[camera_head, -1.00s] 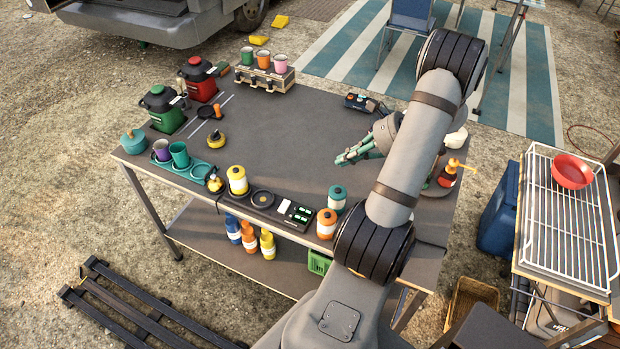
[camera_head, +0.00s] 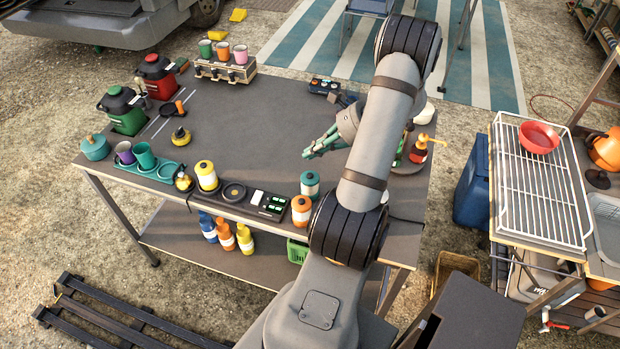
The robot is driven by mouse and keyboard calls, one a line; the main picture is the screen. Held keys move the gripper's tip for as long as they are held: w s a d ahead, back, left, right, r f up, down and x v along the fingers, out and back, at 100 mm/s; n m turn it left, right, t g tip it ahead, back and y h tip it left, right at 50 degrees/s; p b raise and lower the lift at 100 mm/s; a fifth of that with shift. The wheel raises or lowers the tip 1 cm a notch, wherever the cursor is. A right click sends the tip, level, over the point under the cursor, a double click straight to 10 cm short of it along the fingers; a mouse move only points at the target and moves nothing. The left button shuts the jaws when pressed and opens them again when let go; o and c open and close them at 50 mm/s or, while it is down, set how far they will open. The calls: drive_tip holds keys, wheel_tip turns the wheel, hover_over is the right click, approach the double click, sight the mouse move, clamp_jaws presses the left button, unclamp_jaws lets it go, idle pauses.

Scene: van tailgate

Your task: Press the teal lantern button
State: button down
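A teal canister-like lantern (camera_head: 310,184) with a white band stands upright near the table's front edge. An orange one (camera_head: 301,209) stands just in front of it and a yellow one (camera_head: 207,176) further left. I cannot make out a button on the teal one. A small black box (camera_head: 323,86) with coloured spots, perhaps buttons, lies at the table's back right. My gripper (camera_head: 318,146) has green fingers pointing left over the table. It is behind the teal lantern in the picture and apart from it. It seems empty; its finger gap is unclear.
The middle of the dark table (camera_head: 245,120) is clear. A black tray (camera_head: 236,192) with green-lit parts lies between the yellow and orange lanterns. A red bottle (camera_head: 418,150) stands right of my arm. A wire rack (camera_head: 540,190) with a red bowl (camera_head: 539,137) is further right.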

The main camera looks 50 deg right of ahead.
sight(313, 175)
drive_tip(key=shift+f+b, duration=1.75)
drive_tip(key=shift+f, duration=0.9)
drive_tip(key=shift+f+b, duration=0.4)
drive_tip(key=shift+b, duration=0.1)
drive_tip(key=shift+f+b, duration=0.4)
drive_tip(key=shift+r+p, duration=0.6)
drive_tip(key=shift+r, duration=0.25)
drive_tip(key=shift+r, duration=0.1)
drive_tip(key=shift+r+p, duration=1.9)
drive_tip(key=shift+r, duration=0.5)
